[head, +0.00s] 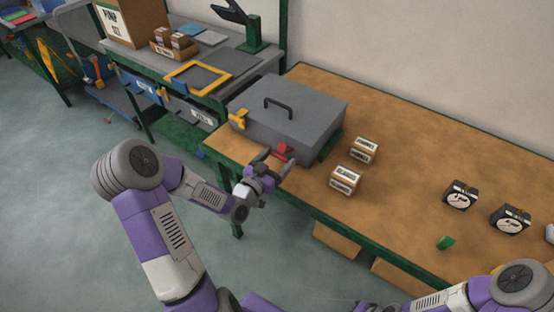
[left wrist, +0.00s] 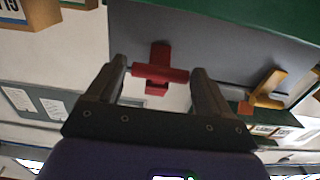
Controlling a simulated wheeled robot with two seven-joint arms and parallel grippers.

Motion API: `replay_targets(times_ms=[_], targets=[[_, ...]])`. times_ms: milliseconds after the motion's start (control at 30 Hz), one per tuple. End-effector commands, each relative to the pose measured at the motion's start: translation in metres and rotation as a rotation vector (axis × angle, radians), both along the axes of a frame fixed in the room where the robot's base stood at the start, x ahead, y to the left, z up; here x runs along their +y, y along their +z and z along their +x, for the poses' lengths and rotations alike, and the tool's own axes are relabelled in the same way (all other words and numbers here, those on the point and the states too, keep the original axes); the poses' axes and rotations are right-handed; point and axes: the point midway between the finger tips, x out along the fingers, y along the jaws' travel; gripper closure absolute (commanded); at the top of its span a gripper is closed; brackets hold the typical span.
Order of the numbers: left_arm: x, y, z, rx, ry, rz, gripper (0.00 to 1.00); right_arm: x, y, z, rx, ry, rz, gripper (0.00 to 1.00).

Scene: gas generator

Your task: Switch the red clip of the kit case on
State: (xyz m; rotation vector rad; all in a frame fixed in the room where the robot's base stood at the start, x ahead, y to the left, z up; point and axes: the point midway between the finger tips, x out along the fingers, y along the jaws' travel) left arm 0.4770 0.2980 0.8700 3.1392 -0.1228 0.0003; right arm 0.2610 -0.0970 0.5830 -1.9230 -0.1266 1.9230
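The grey kit case (head: 290,115) stands closed on the far left part of the wooden table, with a dark handle on its lid. Its red clip (head: 283,151) is on the front side near the right corner; a yellow clip (head: 239,119) is farther left. My left gripper (head: 274,163) is open, right at the red clip. In the left wrist view the T-shaped red clip (left wrist: 158,70) lies between the two spread fingers (left wrist: 158,84), with gaps beside it. The yellow clip (left wrist: 267,90) shows to the right. My right gripper is not visible; only part of my right arm shows.
Two small labelled boxes (head: 345,180) stand right of the case. Two black gauges (head: 460,196) and a green piece (head: 445,242) are farther right. A grey bench (head: 215,75) with a yellow frame and cartons stands behind left. The table's middle is clear.

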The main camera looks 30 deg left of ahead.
Motion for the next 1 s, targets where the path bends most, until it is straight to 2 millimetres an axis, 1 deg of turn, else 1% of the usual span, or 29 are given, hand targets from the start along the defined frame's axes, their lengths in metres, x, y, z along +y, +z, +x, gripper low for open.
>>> replay_targets(times_ms=[33, 133, 333, 467, 667, 1000], targets=[[0.0, 0.0, 0.0, 0.0, 0.0, 0.0, 0.34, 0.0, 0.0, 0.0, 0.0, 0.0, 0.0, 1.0], [0.0, 0.0, 0.0, 0.001, 0.0, 0.0, 0.49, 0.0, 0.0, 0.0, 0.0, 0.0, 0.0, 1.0], [0.0, 0.002, 0.0, 0.012, 0.0, 0.001, 0.5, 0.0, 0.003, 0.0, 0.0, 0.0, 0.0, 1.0], [0.0, 0.006, 0.0, 0.048, 0.0, 0.005, 0.5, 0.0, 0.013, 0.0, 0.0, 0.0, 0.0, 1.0], [-0.001, 0.018, 0.001, 0.161, -0.001, 0.015, 0.5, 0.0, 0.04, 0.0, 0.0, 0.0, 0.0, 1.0], [-0.002, 0.037, 0.009, 0.466, -0.001, 0.038, 0.5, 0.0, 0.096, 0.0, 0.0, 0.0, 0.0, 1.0]])
